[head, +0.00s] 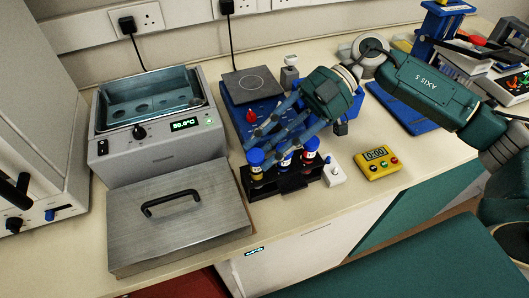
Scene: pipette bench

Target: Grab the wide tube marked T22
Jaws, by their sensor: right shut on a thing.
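Several blue-capped tubes stand in a black rack on the bench. The left tube (256,164) has a yellowish lower part, and the right tube (310,152) has a red lower part. A middle tube (284,164) is partly covered by my fingers. The labels are too small to read, so I cannot tell which is T22. My right gripper (272,148) reaches down to the rack from the upper right. It is shut on a tube, seemingly the middle one; the contact is partly hidden. My left gripper is not in view.
A water bath (160,155) and its steel lid (185,240) are left of the rack (262,190). A hotplate (250,83) is behind. A small white device (334,175) and yellow timer (377,162) are at right. The bench front edge is close.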

